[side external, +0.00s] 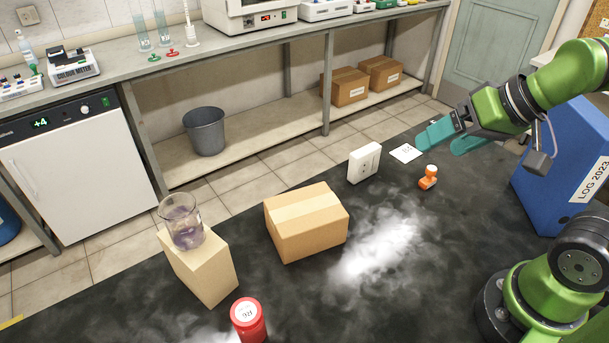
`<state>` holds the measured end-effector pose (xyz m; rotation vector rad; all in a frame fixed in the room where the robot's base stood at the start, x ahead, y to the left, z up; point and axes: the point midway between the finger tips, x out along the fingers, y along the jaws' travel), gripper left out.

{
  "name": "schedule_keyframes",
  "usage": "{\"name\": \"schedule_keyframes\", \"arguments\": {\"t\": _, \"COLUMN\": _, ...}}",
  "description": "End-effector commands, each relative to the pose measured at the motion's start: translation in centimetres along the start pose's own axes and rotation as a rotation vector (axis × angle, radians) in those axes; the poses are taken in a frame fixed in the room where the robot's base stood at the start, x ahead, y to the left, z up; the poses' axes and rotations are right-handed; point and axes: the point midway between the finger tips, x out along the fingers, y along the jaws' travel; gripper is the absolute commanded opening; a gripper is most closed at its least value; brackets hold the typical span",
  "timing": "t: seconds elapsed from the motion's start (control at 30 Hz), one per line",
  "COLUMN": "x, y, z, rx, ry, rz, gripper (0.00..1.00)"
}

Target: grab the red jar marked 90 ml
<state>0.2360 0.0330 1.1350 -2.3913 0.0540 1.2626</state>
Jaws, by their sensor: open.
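The red jar (250,325) stands on the dark bench at the bottom of the picture, just left of centre. A round white label on its lid carries a short number that I cannot read with certainty. The jar's lower end is cut off by the frame edge. My gripper (432,144) is at the upper right, far from the jar, above the far part of the bench. Its teal fingers are open, and I see nothing between them.
A cardboard box (306,227) sits mid-bench, between my gripper and the jar. A beaker (182,224) of purplish liquid stands on a beige block (203,272) beside the jar.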

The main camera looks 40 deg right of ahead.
Motion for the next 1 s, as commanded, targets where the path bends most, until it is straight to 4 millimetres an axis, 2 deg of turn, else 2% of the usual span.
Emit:
{"name": "schedule_keyframes", "arguments": {"t": 0.17, "x": 0.0, "y": -0.1, "z": 0.0, "rx": -0.002, "ry": -0.001, "rz": -0.001, "gripper": 0.82}}
{"name": "schedule_keyframes", "arguments": {"t": 0.27, "x": 0.8, "y": -0.4, "z": 0.6, "rx": -0.023, "ry": -0.041, "rz": 0.004, "gripper": 0.82}}
{"name": "schedule_keyframes", "arguments": {"t": 0.37, "x": 2.4, "y": -2.0, "z": 1.4, "rx": -0.110, "ry": -0.109, "rz": 0.023, "gripper": 0.82}}
{"name": "schedule_keyframes", "arguments": {"t": 0.43, "x": 3.7, "y": -3.8, "z": 2.1, "rx": -0.275, "ry": -0.164, "rz": 0.041, "gripper": 0.82}}
{"name": "schedule_keyframes", "arguments": {"t": 0.47, "x": 4.4, "y": -4.7, "z": 2.5, "rx": -0.384, "ry": -0.190, "rz": 0.045, "gripper": 0.82}}
{"name": "schedule_keyframes", "arguments": {"t": 0.7, "x": 8.4, "y": -12.6, "z": 6.6, "rx": -1.467, "ry": -0.338, "rz": -0.073, "gripper": 0.82}}
{"name": "schedule_keyframes", "arguments": {"t": 0.87, "x": 9.9, "y": -17.3, "z": 10.0, "rx": -2.155, "ry": -0.349, "rz": -0.248, "gripper": 0.82}}
{"name": "schedule_keyframes", "arguments": {"t": 1.0, "x": 10.4, "y": -21.0, "z": 13.0, "rx": -2.711, "ry": -0.279, "rz": -0.430, "gripper": 0.82}}
